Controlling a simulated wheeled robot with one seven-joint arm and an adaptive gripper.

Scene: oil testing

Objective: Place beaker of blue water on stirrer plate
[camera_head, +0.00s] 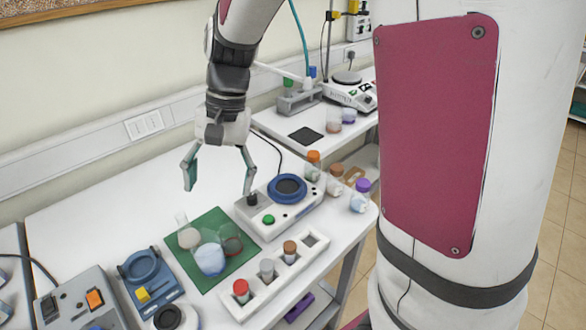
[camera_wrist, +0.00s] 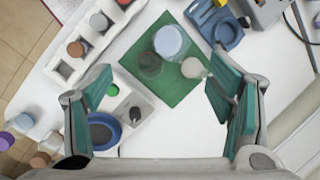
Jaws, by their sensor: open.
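The beaker of blue water (camera_head: 210,260) stands upright on the green mat (camera_head: 206,220). It also shows in the wrist view as a pale blue disc (camera_wrist: 170,42). A beaker with a dark reddish look (camera_head: 232,240) and a flask with whitish content (camera_head: 188,237) stand close beside it. The stirrer plate (camera_head: 286,187), a blue round top on a white body with a green knob, sits right of the mat; its top shows in the wrist view (camera_wrist: 103,131). My gripper (camera_head: 219,174) is open and empty, above the table behind the mat, apart from the beaker.
A white rack (camera_head: 263,292) with several capped bottles lies along the front edge. Several capped jars (camera_head: 336,180) stand at the table's right end. Blue and grey devices (camera_head: 146,270) fill the left. A second hot plate (camera_head: 347,92) is on the rear table. White table behind the mat is clear.

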